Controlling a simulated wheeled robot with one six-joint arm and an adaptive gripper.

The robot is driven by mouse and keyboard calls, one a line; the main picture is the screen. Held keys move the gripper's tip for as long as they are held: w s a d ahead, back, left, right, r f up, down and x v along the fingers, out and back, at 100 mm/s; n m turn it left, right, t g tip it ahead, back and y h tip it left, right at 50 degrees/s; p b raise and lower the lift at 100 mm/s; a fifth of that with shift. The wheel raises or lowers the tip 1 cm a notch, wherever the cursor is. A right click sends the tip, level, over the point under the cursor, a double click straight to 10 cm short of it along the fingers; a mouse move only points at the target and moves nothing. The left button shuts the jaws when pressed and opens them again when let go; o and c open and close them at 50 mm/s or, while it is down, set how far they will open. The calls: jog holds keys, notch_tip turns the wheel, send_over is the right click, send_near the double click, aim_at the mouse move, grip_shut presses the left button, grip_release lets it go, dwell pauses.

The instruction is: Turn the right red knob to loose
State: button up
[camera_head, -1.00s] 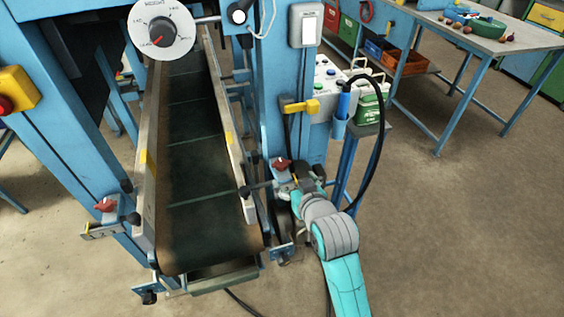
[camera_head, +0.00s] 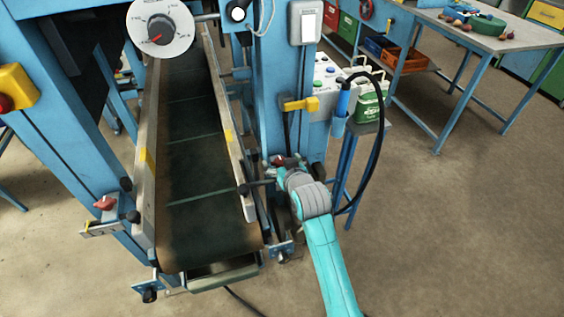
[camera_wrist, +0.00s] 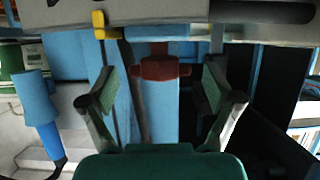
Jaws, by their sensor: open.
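The right red knob (camera_head: 279,160) sits on the right side rail of the conveyor, partly hidden by my gripper. In the wrist view the red knob (camera_wrist: 160,69) is a dark red cross bar seen ahead, lying between the two fingers. My gripper (camera_wrist: 160,90) is open, one finger with a green pad on each side of the knob, with a gap visible on both sides. In the head view my gripper (camera_head: 283,168) is right at the knob. Whether the fingertips reach its depth I cannot tell.
A left red knob (camera_head: 105,203) sits on the opposite rail of the conveyor belt (camera_head: 195,225). A yellow lever (camera_head: 300,104) and blue post stand just behind. A blue cylinder on a black hose (camera_head: 343,100) hangs to the right.

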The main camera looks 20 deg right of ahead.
jog(key=c, duration=1.1)
jog(key=shift+c, duration=0.2)
jog(key=shift+d+n+y, duration=0.1)
jog(key=shift+n+y, duration=0.3)
jog(key=shift+y, duration=0.1)
jog(key=n+y, duration=0.2)
jog(key=y, duration=0.1)
jog(key=shift+d+n+g, duration=0.2)
jog(key=shift+n+g, duration=0.2)
jog(key=n+g+y, duration=0.1)
jog(key=n+y, duration=0.1)
jog(key=n+g+y, duration=0.1)
jog(key=n+y, duration=0.1)
jog(key=shift+w+d+y, duration=0.15)
jog(key=shift+w+y, duration=0.05)
jog(key=shift+y, duration=0.2)
jog(key=n+g+y, duration=0.1)
jog(key=n+g, duration=0.1)
jog(key=n+g+y, duration=0.2)
jog(key=shift+w+d+n+g, duration=0.1)
jog(key=shift+w+n+g, duration=0.05)
jog(key=shift+n+g, duration=0.2)
jog(key=shift+w+n+g+y, duration=0.1)
jog(key=shift+n+g+y, duration=0.6)
jog(key=shift+n+g, duration=1.35)
jog(key=shift+f, duration=0.1)
